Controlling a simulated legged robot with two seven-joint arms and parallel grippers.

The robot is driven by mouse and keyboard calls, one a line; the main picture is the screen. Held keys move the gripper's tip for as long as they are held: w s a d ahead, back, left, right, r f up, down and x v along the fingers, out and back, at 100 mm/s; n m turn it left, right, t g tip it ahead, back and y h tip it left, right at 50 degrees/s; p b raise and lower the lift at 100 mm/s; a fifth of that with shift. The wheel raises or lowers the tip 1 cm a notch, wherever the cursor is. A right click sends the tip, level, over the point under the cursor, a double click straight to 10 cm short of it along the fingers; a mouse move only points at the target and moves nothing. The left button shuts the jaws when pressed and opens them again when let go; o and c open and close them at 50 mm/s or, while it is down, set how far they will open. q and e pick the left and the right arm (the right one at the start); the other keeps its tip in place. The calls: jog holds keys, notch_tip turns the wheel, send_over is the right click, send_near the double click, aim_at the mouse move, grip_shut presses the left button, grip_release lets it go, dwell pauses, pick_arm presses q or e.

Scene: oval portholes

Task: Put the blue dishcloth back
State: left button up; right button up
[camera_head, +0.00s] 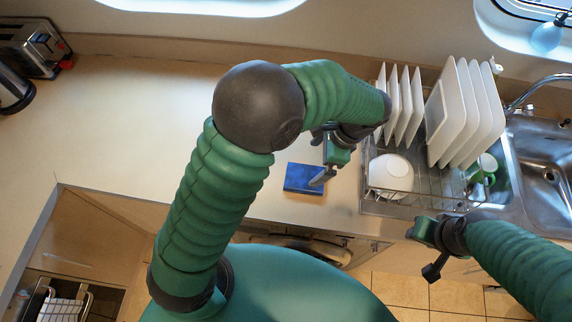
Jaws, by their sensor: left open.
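The blue dishcloth (299,177) is a flat blue rectangle on the counter, near its front edge and left of the dish rack. My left gripper (321,161) is open at the right side of the dishcloth. One finger overlaps the cloth's right part in the picture; I cannot tell whether it touches. My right gripper (428,250) is low at the right, in front of the counter edge and apart from the cloth.
A wire dish rack (432,193) with white plates (463,115), a white bowl (390,174) and a green-and-white cup (486,164) stands right of the cloth. The sink (548,150) is at far right. A toaster (38,45) stands back left. The left counter (120,130) is clear.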

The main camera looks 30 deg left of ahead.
pick_arm(q)
jog(key=s+a+n+t+h+b, duration=0.1)
jog(key=s+a+n+t+h, duration=0.2)
jog(key=s+a+n, duration=0.6)
jog(key=n, duration=0.4)
jog(key=shift+s+a+f+n+t+h, duration=0.2)
jog(key=shift+f+n+t+h, duration=0.1)
jog(key=shift+n+t+h, duration=0.1)
pick_arm(e)
jog(key=shift+s+f, duration=0.1)
jog(key=shift+f, duration=0.65)
pick_arm(q)
jog(key=shift+a, duration=0.15)
pick_arm(e)
jog(key=shift+a, duration=0.15)
